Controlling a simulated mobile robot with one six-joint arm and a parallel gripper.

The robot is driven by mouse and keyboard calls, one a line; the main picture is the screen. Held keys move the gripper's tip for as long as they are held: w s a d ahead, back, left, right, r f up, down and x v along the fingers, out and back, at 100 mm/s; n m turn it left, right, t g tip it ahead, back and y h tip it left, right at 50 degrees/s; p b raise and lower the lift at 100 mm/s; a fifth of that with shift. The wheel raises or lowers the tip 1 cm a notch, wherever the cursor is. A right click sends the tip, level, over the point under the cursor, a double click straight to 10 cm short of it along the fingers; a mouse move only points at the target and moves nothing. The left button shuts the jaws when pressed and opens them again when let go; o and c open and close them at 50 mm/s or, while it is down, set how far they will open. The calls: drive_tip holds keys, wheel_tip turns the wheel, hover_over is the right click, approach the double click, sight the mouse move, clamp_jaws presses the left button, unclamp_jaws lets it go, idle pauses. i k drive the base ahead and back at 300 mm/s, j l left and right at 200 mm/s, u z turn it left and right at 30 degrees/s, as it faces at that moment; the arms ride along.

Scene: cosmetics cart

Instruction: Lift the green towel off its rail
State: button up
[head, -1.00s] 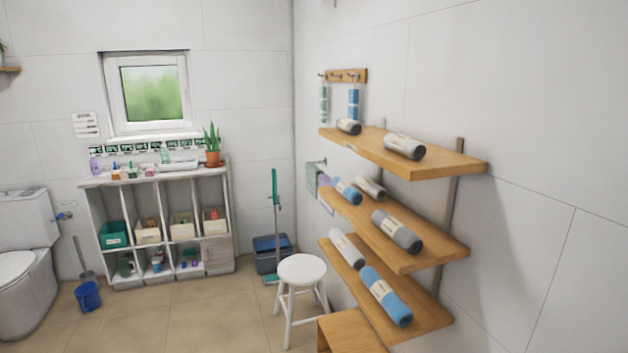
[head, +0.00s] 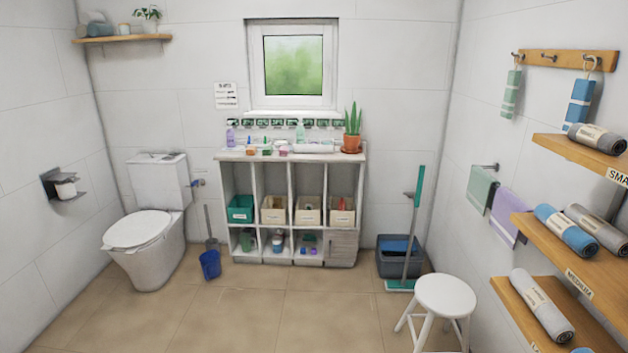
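The green towel (head: 481,188) hangs flat on the right wall, in the far part of that wall near the corner. Its rail (head: 486,166) shows as a short dark end at the top of the towel. A lilac towel (head: 508,216) hangs just to its right and nearer to me; the shelves hide part of it. My gripper is not in the head view.
A white stool (head: 444,296) stands on the floor below the towels. A mop (head: 414,220) and a grey bucket (head: 400,262) stand in the corner. Wooden shelves (head: 578,288) with rolled towels jut out at right. The tiled floor (head: 230,318) ahead is clear.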

sight(480, 194)
drive_tip(key=i, duration=2.5)
drive_tip(key=i+l+z, duration=0.2)
drive_tip(key=z, duration=0.2)
drive_tip(key=i+z, duration=0.4)
drive_tip(key=i+l+z, duration=0.1)
drive_tip(key=i+z, duration=0.15)
drive_tip(key=z, duration=0.15)
drive_tip(key=i+j+z, duration=0.1)
drive_tip(key=i+z, duration=0.3)
drive_tip(key=i+j+z, duration=0.15)
drive_tip(key=z, duration=0.25)
